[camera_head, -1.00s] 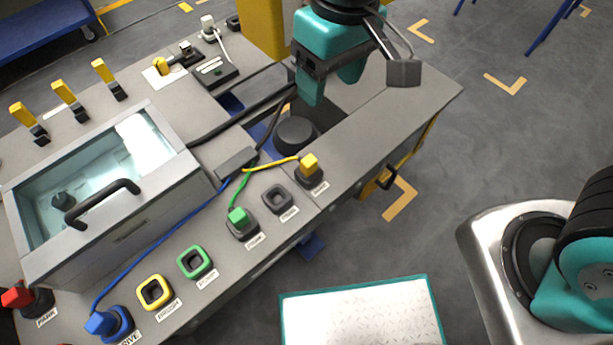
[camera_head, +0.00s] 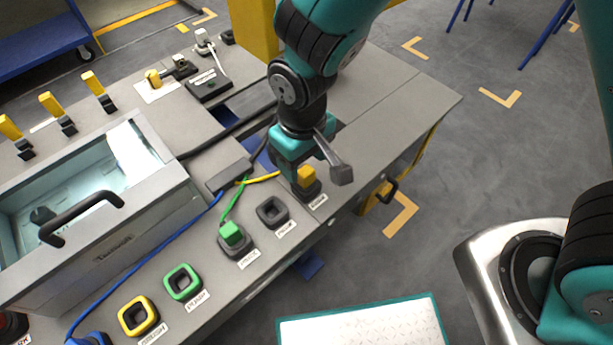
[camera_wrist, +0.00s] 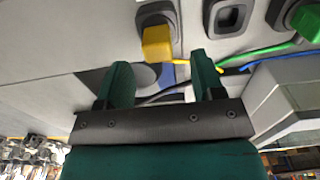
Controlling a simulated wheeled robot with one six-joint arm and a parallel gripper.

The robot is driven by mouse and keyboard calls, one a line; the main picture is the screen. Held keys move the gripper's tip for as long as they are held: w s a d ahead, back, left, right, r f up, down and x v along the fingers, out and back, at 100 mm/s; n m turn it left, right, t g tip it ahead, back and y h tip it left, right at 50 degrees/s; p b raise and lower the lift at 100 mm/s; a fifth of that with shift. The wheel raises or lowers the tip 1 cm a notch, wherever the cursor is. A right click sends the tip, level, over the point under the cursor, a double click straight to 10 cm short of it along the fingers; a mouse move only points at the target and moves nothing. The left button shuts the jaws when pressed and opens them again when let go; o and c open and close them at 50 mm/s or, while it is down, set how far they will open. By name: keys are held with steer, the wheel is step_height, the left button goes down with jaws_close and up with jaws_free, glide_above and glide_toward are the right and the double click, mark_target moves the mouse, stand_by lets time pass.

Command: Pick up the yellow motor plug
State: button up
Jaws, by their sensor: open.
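The yellow motor plug (camera_head: 306,177) sits in a dark socket near the front edge of the bench, with a yellow cable on its left side. In the wrist view the yellow plug (camera_wrist: 157,42) lies just beyond the fingertips, roughly between their lines and a little toward the left finger. My gripper (camera_head: 297,180) hangs over the plug in the head view and partly hides it. In the wrist view my gripper (camera_wrist: 160,65) is open with nothing between its fingers.
An empty grey socket (camera_head: 272,211) and a green plug (camera_head: 231,233) stand left of the yellow plug. Yellow (camera_head: 139,316) and green (camera_head: 183,282) ring sockets follow. A glass-topped box with a black handle (camera_head: 80,217) stands further left. A grey cable block (camera_head: 229,174) lies behind.

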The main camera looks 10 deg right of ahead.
mark_target(306, 170)
steer(key=f, duration=0.4)
steer(key=shift+s+d+f, duration=0.15)
steer(key=shift+d+f, duration=0.05)
steer(key=shift+f, duration=0.15)
steer(key=shift+c, duration=0.3)
steer(key=c, duration=0.9)
steer(key=shift+c, duration=0.2)
